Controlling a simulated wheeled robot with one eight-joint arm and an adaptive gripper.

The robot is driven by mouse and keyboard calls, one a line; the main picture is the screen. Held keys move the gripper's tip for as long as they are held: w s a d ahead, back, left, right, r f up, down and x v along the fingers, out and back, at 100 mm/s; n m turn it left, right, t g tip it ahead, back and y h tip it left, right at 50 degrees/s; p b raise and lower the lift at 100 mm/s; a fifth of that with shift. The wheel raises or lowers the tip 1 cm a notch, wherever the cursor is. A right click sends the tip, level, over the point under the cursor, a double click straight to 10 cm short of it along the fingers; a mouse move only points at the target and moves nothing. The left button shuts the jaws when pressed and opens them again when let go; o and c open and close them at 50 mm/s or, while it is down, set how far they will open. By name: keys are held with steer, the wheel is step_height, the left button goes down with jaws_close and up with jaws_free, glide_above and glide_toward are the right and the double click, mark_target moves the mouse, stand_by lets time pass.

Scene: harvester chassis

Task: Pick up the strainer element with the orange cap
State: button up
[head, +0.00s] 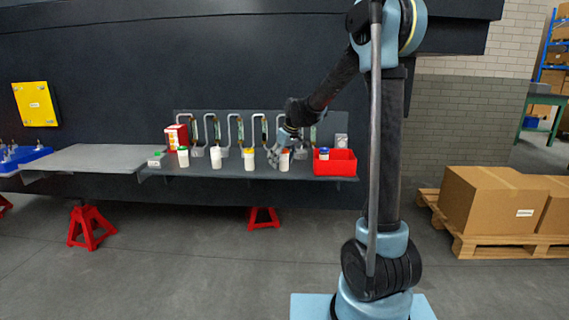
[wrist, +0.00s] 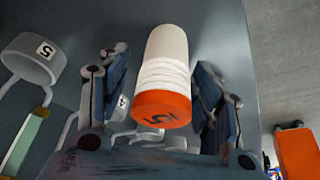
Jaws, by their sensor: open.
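The strainer element with the orange cap (wrist: 162,82) is a white, ribbed cylinder with a dark mark on its cap. In the wrist view it lies between the two fingers of my gripper (wrist: 160,72). The fingers are apart, with a visible gap on each side of the element. In the head view my gripper (head: 285,150) is low over the shelf's right half, at the orange-capped element (head: 284,163), and partly covers it.
Other white elements stand along the grey shelf: green-capped (head: 183,160), white-capped (head: 216,160) and yellow-capped (head: 249,163). Bent pipes with ring holders rise behind them. A red bin (head: 335,170) with a blue-capped item is close on the right. A red-and-white box (head: 176,136) stands at the left.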

steer(key=c, duration=1.2)
steer(key=shift+r, duration=0.15)
